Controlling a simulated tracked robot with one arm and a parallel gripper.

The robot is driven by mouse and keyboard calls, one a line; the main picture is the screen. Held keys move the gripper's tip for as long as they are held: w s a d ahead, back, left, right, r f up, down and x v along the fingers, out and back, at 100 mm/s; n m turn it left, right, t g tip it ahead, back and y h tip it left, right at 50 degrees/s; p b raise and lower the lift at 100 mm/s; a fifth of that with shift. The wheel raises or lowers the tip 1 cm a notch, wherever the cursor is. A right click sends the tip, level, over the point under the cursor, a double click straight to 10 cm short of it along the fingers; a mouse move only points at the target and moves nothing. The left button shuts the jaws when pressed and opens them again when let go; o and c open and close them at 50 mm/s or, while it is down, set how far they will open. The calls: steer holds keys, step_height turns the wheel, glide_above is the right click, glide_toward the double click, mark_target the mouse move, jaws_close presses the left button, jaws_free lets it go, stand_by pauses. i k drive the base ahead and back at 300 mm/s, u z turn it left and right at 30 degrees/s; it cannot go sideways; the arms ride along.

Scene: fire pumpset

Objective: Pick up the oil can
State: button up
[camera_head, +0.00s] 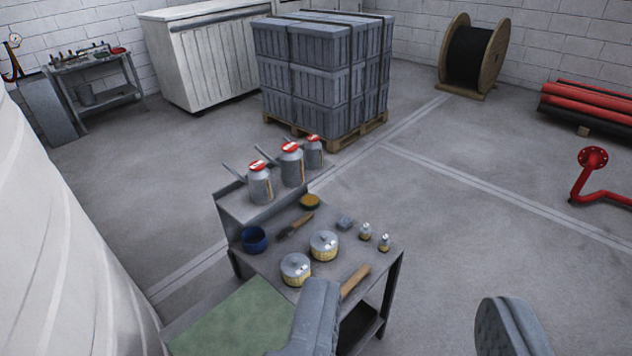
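Three grey metal oil cans with red tops and slanted spouts stand upright in a row on the raised rear shelf of a grey workbench: a left can (260,186), a middle can (292,167) and a right can (314,154). The middle one looks the largest. I cannot tell which one the task means. My gripper (407,297) is open and empty at the bottom, its two fingers wide apart. It is in front of the bench, well short of the cans. The left finger covers part of the bench's near side.
A large white curved surface (70,240) fills the left edge. Strapped crates (322,75) stand behind.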

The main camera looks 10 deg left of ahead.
mark_target(259, 180)
steer(key=z, duration=1.6)
steer(key=i, duration=1.7)
steer(key=u, duration=3.55)
steer(key=i, duration=0.9)
steer(key=u, duration=0.1)
